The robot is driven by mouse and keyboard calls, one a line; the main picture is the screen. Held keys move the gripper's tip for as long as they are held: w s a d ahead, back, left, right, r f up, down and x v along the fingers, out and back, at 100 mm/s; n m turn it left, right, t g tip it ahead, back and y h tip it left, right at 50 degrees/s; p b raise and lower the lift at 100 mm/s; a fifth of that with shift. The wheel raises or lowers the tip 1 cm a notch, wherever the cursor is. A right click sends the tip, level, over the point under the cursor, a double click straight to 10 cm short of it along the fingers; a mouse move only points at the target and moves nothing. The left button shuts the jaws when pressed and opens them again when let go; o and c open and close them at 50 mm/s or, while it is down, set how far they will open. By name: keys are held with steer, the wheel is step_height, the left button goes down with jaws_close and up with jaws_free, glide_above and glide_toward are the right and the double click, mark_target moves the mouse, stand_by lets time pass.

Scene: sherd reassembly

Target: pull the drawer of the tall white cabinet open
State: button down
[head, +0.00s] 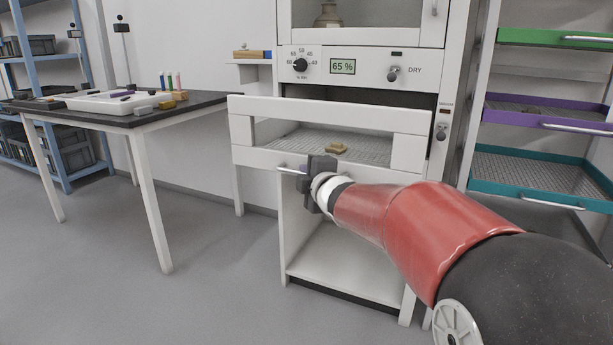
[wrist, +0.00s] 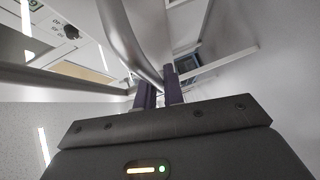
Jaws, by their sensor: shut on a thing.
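The tall white cabinet (head: 350,52) stands at the centre of the head view. Its drawer (head: 398,152) is out from the body, and its mesh floor and a small tan sherd (head: 338,148) show inside. The drawer's metal handle (head: 289,170) is on the lower left of its front. My gripper (head: 306,178) is at that handle, shut on it. In the wrist view the handle (wrist: 128,42) is a pale curved bar running down between the dark fingers (wrist: 159,92). My arm hides part of the cabinet's lower right.
An open lower compartment (head: 345,265) is below the drawer. A rack with green, purple and teal trays (head: 540,180) stands at the right. A dark-topped table (head: 130,118) with a white tray and tools stands at the left. The floor between table and cabinet is clear.

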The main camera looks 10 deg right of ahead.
steer(key=c, duration=1.5)
jaws_free()
steer(key=p+v, duration=0.1)
steer(key=v, duration=0.6)
steer(key=shift+s+p, duration=0.3)
steer(key=shift+s, duration=0.1)
